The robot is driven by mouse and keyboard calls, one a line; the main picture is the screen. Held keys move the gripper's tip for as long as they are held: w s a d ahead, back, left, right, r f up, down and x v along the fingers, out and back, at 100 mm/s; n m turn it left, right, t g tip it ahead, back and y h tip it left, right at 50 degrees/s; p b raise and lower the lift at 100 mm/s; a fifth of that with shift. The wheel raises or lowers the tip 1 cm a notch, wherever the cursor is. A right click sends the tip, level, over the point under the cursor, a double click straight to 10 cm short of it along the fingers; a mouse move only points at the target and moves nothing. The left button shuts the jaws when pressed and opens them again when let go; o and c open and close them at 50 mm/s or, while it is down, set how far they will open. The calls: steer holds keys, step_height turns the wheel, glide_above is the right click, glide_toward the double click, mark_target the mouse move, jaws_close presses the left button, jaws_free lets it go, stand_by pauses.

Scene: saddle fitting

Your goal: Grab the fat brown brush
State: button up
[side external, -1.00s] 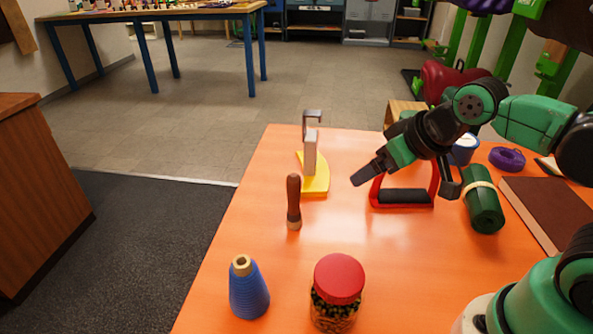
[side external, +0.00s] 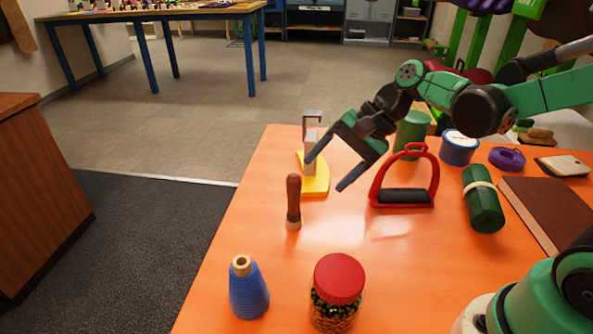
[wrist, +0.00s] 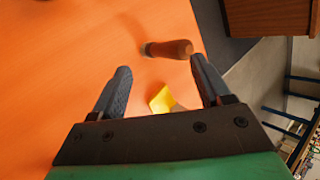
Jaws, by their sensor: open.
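A fat brown brush (side external: 294,202) with a rounded handle stands upright on the orange table, left of the red stirrup. In the wrist view the brush (wrist: 170,49) lies across the picture just beyond the gap between my open fingertips (wrist: 160,66). It does not touch either finger.
A red stirrup (side external: 403,180) stands to the right. A blue thread cone (side external: 249,290) and a red-lidded jar (side external: 337,283) are in front.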

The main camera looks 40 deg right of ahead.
mark_target(300, 178)
steer(key=w+f+m+y, duration=0.1)
steer(key=m+y, duration=0.1)
steer(key=m, duration=0.1)
steer(key=w+f+m+g+y, duration=0.1)
steer(key=m+y, duration=0.1)
steer(key=w+f+m+y, duration=0.1)
steer(key=w+m+y, duration=0.1)
steer(key=m+y, duration=0.1)
steer(key=shift+a+m+g, duration=0.25)
steer(key=shift+m+g, duration=0.05)
steer(key=shift+x, duration=2.75)
jaws_close()
